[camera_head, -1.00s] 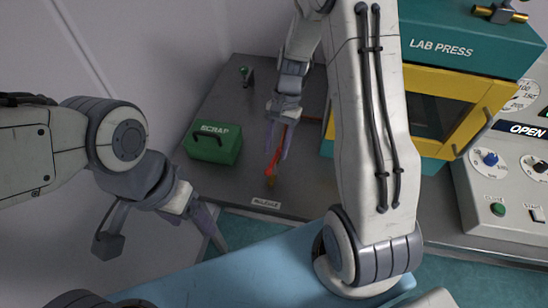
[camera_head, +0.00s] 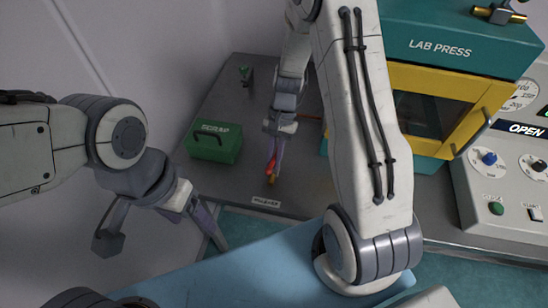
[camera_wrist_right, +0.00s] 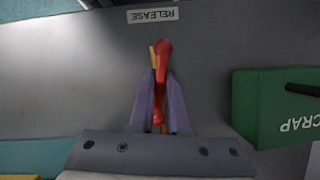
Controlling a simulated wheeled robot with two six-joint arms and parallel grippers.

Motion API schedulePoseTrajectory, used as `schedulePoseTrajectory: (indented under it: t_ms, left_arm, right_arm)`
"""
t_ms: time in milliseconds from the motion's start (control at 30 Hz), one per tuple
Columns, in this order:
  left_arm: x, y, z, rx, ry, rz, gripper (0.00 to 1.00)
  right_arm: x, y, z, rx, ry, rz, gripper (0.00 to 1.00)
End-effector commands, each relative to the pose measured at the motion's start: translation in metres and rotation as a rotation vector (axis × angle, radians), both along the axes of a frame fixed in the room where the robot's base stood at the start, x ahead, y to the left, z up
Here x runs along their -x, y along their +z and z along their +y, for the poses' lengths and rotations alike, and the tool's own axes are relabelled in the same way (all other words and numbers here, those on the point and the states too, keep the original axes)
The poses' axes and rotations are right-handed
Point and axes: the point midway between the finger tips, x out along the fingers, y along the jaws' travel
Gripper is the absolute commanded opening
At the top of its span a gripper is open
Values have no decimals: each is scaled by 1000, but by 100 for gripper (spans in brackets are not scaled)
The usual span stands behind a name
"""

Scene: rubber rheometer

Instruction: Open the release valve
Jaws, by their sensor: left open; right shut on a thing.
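The release valve shows as a red lever (camera_head: 270,167) with a small brass part (camera_head: 271,182) at its near end, by a white label on the grey bench. My right gripper (camera_head: 273,158) is down at the valve, its purple fingers shut on the red lever. In the right wrist view the red lever (camera_wrist_right: 164,62) runs between the fingers, its thick end past the tips and a yellow strip beside it. The fingers hide part of the lever and valve. My left gripper (camera_head: 210,228) hangs open and empty, left of the bench's front edge.
A green SCRAP box (camera_head: 215,142) stands left of the valve. The RELEASE label (camera_wrist_right: 153,14) lies just beyond the lever. A teal and yellow lab press (camera_head: 440,95) and a control panel (camera_head: 505,190) stand right.

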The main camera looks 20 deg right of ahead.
Motion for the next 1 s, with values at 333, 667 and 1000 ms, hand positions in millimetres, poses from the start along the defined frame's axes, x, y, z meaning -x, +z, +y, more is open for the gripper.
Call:
schedulePoseTrajectory:
  t_ms: [333,667,1000]
  left_arm:
    - [0,9,0,0,0,0,71]
    - [0,9,0,0,0,0,71]
    - [0,5,0,0,0,0,71]
  right_arm:
    - [0,0,0,-1,191,1,0]
    - [0,0,0,0,188,0,45]
    - [-9,20,-5,1,187,-7,45]
